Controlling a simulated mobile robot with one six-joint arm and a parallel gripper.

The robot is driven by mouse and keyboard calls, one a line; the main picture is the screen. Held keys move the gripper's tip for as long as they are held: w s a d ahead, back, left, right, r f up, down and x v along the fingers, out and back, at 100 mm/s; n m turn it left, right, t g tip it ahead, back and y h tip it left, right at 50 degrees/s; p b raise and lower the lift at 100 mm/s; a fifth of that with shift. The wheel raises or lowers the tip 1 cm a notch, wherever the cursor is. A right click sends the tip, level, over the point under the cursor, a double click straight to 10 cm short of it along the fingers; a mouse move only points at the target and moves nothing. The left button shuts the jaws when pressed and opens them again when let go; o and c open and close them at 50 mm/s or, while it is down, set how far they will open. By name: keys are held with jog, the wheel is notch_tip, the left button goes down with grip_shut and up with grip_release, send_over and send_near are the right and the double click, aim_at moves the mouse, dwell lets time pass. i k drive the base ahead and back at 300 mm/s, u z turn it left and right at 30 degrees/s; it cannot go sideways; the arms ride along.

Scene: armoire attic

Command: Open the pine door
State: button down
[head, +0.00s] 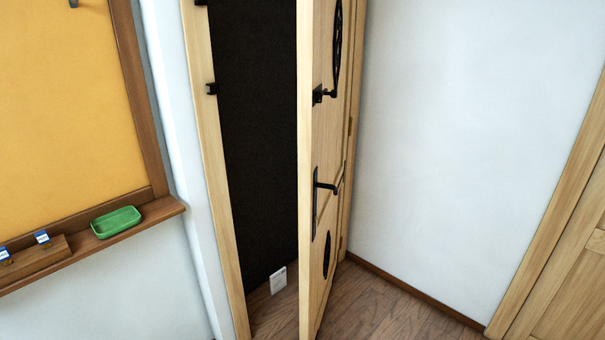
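The pine door (319,225) stands ajar in the head view, hinged on its right side and swung out towards me. A black lever handle (326,186) sits on its face at mid height, with a black latch (323,95) above it. Black ornaments (327,255) show on its panels. The light wood frame (216,170) on the left has black catches (211,89). A dark gap shows between the frame and the door's free edge. My gripper is not in view.
A wooden ledge (160,213) under a yellow board (65,100) juts out at left, holding a green tray (116,221). A small white box-like thing (278,280) is low in the opening. Another wooden door (580,290) is at right. White wall and bare floor (385,305) lie between.

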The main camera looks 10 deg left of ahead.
aim_at(326, 28)
jog(key=u, duration=0.1)
jog(key=i, duration=0.5)
jog(key=z, duration=1.05)
jog(key=k, duration=0.15)
jog(key=u, duration=3.15)
jog(key=i, duration=0.95)
jog(key=u, duration=0.1)
